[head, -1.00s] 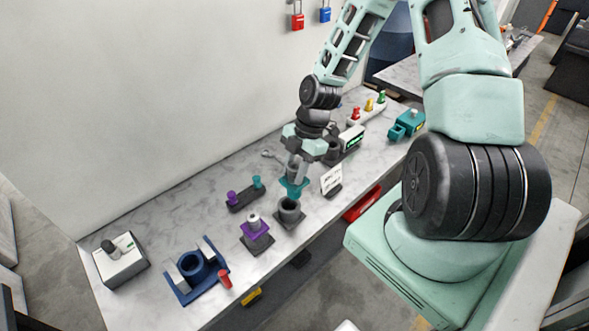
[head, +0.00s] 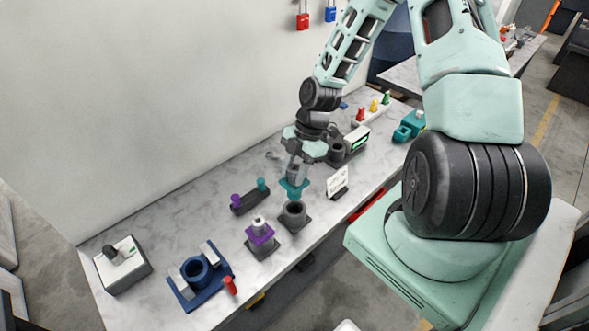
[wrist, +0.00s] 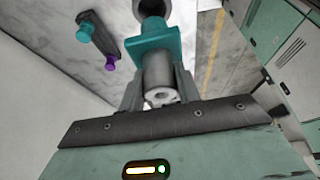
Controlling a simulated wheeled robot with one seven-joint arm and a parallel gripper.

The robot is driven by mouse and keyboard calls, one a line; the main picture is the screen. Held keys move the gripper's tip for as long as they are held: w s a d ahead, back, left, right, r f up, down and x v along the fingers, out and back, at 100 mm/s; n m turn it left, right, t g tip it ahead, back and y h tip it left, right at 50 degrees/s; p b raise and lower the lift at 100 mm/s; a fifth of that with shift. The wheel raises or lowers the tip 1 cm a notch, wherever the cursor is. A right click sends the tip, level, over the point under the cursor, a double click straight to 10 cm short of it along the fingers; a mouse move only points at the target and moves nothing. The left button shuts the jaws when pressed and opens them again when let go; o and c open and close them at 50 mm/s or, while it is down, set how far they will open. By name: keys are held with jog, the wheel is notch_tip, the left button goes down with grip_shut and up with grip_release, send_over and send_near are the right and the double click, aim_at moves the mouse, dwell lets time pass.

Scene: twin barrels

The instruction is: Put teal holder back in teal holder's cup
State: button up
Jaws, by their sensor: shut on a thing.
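The teal holder (head: 295,189) has a square teal flange and a grey cylindrical top. My gripper (head: 297,170) is shut on its grey top and holds it above the counter. In the wrist view the teal flange (wrist: 153,48) and the grey cylinder (wrist: 160,80) sit between the fingers of my gripper (wrist: 160,92). A dark grey open cup (head: 294,213) on a square base stands just below the holder, and its rim (wrist: 150,8) shows partly behind the flange in the wrist view. I cannot tell whether the holder's lower end touches the cup.
A purple holder (head: 260,232) sits in a neighbouring cup. A dark block with purple and teal pegs (head: 250,200) stands behind. A white sign (head: 337,180) is close on the right. A blue fixture (head: 197,272) and a joystick box (head: 124,264) stand at left.

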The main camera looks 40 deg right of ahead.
jog(key=shift+f+b, duration=1.45)
jog(key=shift+f, duration=0.8)
jog(key=shift+f+b, duration=1.75)
jog(key=shift+f, duration=1.3)
dwell(0.4)
jog(key=o, duration=1.2)
jog(key=shift+o, duration=0.2)
jog(key=b+v, duration=0.1)
jog(key=v, duration=1.6)
jog(key=shift+r, duration=0.25)
